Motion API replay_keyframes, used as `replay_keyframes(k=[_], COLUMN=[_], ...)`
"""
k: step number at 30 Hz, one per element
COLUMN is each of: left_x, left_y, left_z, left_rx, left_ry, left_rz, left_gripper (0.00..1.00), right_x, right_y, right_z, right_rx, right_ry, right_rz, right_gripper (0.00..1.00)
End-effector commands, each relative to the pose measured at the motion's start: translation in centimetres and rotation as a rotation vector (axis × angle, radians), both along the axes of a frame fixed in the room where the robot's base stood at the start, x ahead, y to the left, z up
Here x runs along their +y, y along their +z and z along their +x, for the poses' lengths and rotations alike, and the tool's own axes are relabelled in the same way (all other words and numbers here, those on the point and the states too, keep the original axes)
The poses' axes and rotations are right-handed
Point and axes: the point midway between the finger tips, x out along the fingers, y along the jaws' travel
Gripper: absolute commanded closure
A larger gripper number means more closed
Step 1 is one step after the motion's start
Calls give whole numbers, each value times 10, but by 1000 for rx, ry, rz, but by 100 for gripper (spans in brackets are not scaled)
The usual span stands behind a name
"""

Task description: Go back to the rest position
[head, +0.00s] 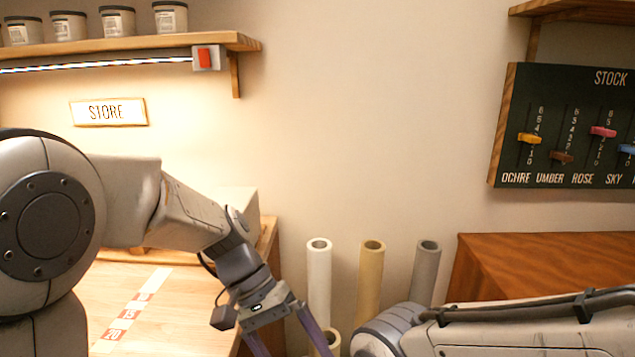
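My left gripper (286,342) hangs down past the front right edge of the left wooden table, at the bottom of the head view. Its two purple fingers stand well apart with nothing visible between them, and their tips are cut off by the lower picture edge. My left arm reaches in from the left above the table. My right arm crosses the bottom right corner, but its gripper is out of view.
The left table (180,310) bears a marked strip (128,318). Upright rolls, white (319,280), yellow (370,280) and grey (425,275), stand between it and the brown cabinet (540,260). A jar shelf (130,44) with a red switch (204,57) and a STOCK board (570,90) hang above.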

Motion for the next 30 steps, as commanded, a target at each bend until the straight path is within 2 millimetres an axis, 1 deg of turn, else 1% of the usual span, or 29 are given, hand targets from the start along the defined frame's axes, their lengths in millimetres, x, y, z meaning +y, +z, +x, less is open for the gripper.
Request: replay_keyframes(k=[1,3,6,9,15,18,23,30], left_x=[-6,-5,0,7,19,19,19,19], left_y=[-4,-11,-19,-26,-38,-11,19,72], left_z=[-30,-57,-85,-104,-132,-130,-130,-130], left_rx=[-47,-113,-207,-300,-486,-483,-481,-479], left_ry=[-81,-163,-260,-346,-499,-492,-490,-490], left_rz=[74,157,239,291,339,343,343,342], left_gripper=[0,0,0,0,0,0,0,0], right_x=[0,0,0,0,0,0,0,0], right_y=[0,0,0,0,0,27,57,109], right_z=[0,0,0,0,0,0,0,0], right_rx=[0,0,0,0,0,0,0,0], right_ry=[0,0,0,0,0,0,0,0], right_rz=[0,0,0,0,0,0,0,0], right_gripper=[50,50,50,50,50,50,50,50])
